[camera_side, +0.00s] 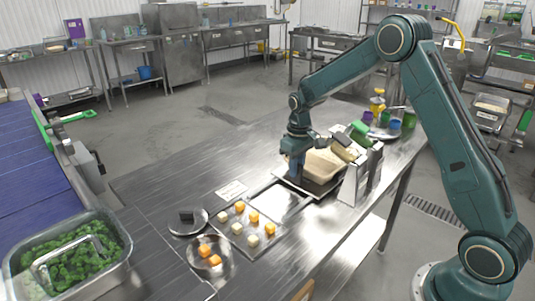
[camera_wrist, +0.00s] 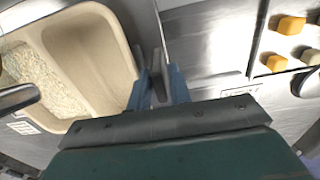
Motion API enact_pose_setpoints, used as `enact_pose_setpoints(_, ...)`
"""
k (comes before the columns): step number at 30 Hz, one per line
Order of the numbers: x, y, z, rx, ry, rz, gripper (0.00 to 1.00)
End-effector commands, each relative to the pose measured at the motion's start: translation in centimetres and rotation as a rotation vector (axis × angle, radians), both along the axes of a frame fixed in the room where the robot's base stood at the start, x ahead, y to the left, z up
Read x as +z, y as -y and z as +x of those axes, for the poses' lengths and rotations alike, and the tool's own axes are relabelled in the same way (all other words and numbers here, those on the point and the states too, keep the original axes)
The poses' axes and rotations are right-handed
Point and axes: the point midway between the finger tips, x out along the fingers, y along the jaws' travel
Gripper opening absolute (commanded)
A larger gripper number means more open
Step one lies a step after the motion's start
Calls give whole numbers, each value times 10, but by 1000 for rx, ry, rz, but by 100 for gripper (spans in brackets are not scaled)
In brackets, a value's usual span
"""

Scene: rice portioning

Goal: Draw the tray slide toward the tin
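The beige compartment tray (camera_side: 322,166) sits on the metal bench under my arm, on what looks like a dark metal slide. In the wrist view the tray (camera_wrist: 85,45) is at the left, with white rice (camera_wrist: 35,80) in one compartment. My gripper (camera_side: 293,178) points down at the tray's near left side. In the wrist view my gripper (camera_wrist: 158,78) has its two blue fingers on either side of an upright grey handle (camera_wrist: 157,65), seemingly touching it. A steel tin (camera_side: 118,275) of green florets stands at the front left. I cannot tell whether it is the tin meant.
A flat metal tray (camera_side: 275,234) with orange and pale cubes lies left of my gripper, with two round plates (camera_side: 188,228) beside it. Upright metal holders (camera_side: 356,180) stand close right of the beige tray. Bottles and cups (camera_side: 380,115) are behind.

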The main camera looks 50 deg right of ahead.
Motion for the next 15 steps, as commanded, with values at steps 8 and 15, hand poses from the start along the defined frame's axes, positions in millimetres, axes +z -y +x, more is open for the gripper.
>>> enact_pose_setpoints(8,-11,0,0,0,1,0,20)
enact_pose_setpoints(15,-12,0,0,0,1,0,16)
